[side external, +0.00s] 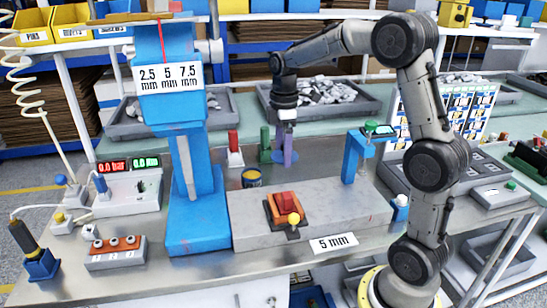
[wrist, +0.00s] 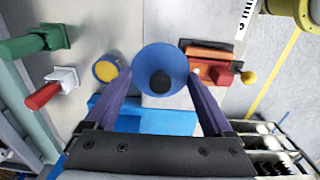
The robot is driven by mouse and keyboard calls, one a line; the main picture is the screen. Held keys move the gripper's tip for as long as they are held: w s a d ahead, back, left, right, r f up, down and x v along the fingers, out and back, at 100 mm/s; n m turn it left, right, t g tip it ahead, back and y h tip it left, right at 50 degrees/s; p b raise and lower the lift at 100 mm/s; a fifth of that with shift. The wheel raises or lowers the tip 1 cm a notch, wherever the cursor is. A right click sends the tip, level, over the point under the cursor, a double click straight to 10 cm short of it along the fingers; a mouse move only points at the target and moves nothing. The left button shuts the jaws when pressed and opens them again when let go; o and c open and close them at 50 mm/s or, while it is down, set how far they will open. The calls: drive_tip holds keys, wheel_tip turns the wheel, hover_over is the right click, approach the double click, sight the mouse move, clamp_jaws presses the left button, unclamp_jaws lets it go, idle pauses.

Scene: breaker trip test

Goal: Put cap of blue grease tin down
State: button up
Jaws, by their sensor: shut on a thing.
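My gripper (side external: 286,160), with purple fingers, is shut on the cap, one finger on each side in the wrist view. I cannot tell how high the cap is above the bench.
A red switch with a yellow ball lever (side external: 284,208) sits on the grey block. Red (side external: 235,150) and green (side external: 265,142) upright handles stand near the tin. A blue press column (side external: 185,190) is at left, a blue stand (side external: 358,155) at right.

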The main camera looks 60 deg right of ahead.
drive_tip(key=s+d+f, duration=0.3)
drive_tip(key=s+d, duration=0.1)
drive_tip(key=s, duration=0.1)
hover_over(281, 179)
drive_tip(key=f, duration=0.5)
drive_tip(key=s+f, duration=0.1)
drive_tip(key=f, duration=0.2)
drive_tip(key=shift+a+f, duration=0.2)
drive_tip(key=shift+a, duration=0.15)
drive_tip(key=shift+w+d+f, duration=0.25)
drive_tip(key=shift+w+f, duration=0.25)
drive_tip(key=shift+f, duration=1.6)
drive_tip(key=shift+f, duration=0.15)
drive_tip(key=o, duration=1.1)
drive_tip(key=shift+c, duration=0.2)
